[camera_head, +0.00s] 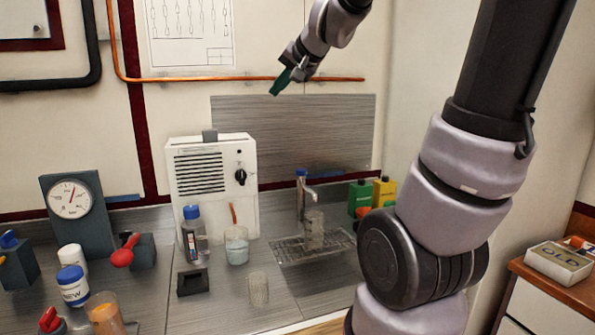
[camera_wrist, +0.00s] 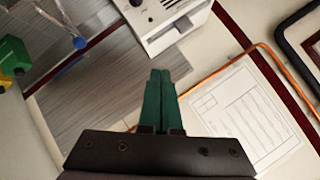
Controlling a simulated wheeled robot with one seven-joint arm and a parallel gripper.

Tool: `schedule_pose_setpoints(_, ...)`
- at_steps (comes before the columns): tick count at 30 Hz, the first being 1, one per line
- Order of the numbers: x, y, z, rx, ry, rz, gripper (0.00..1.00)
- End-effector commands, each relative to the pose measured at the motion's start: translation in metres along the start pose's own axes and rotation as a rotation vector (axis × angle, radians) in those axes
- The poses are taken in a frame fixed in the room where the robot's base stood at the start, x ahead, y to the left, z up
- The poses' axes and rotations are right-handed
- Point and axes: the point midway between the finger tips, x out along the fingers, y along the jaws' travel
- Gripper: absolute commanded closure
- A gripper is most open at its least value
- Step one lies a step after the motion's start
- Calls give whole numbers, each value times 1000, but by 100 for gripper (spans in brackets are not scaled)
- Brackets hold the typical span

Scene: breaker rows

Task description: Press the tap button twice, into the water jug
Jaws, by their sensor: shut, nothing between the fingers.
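The tap (camera_head: 301,203) is a metal post with a spout and a blue button (camera_head: 302,172) on top. It stands at the back of the counter, right of the white machine. A clear jug-like vessel (camera_head: 314,232) stands on the drip rack (camera_head: 285,253) under the spout; its water level is too small to tell. My gripper (camera_head: 278,88), with green fingers, is shut and empty, high above the tap and in front of the wall. In the wrist view the shut fingers (camera_wrist: 159,76) point toward the metal panel, and the blue button (camera_wrist: 79,42) shows at upper left, apart from them.
The white machine (camera_head: 212,180) stands left of the tap. A beaker with liquid (camera_head: 236,253), a blue-capped bottle (camera_head: 193,235) and a clear cup (camera_head: 258,290) stand in front. Green (camera_head: 360,197) and yellow (camera_head: 384,190) containers are right of the tap. An orange pipe (camera_head: 200,78) crosses the wall.

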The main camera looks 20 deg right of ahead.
Motion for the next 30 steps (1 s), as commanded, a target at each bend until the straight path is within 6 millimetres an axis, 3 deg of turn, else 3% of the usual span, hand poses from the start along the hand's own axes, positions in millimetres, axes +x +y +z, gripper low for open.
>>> schedule_pose_setpoints(1,18,0,-16,26,30,2,100)
schedule_pose_setpoints(5,59,8,-57,97,124,25,100)
schedule_pose_setpoints(8,91,24,-84,157,190,72,100)
schedule_pose_setpoints(12,135,60,-112,244,265,176,100)
schedule_pose_setpoints(16,171,101,-123,320,304,299,100)
schedule_pose_setpoints(21,203,147,-120,396,312,442,100)
schedule_pose_setpoints(24,214,164,-115,424,307,498,100)
schedule_pose_setpoints(30,221,177,-111,447,300,543,100)
